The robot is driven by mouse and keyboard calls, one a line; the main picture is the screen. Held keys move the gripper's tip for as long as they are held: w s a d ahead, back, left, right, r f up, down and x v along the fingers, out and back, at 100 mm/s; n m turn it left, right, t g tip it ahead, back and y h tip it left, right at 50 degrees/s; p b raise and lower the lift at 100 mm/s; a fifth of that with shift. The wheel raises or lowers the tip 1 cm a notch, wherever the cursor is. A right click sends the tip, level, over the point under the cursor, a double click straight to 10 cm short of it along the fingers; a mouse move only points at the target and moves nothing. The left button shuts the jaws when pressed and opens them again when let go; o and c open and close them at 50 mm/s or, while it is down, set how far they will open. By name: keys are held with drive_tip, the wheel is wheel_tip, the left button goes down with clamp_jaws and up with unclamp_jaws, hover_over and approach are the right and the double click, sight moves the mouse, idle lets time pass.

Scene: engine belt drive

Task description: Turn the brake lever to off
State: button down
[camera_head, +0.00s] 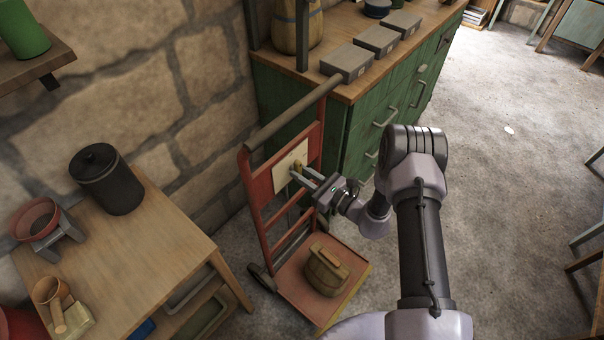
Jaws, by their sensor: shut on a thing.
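A red hand truck (258,199) stands upright between the workbench and the green cabinet. A cream plate (284,170) is fixed across its upper frame. A small brass-coloured piece, which looks like the brake lever (297,163), sits at the plate's right part. My gripper (298,172) reaches in from the right, with its fingertips at the plate and shut on this lever. The fingers partly cover the lever, so its exact angle and any markings on the plate cannot be read.
A workbench (150,246) with a black canister (106,179) stands at left. The green cabinet (335,125) stands close behind. Open floor (500,190) lies to the right.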

idle(0.4)
drive_tip(key=c, duration=1.3)
unclamp_jaws()
drive_tip(key=p+v, duration=0.4)
drive_tip(key=v, duration=1.3)
drive_tip(key=shift+s+d+p, duration=0.2)
drive_tip(key=shift+p, duration=0.1)
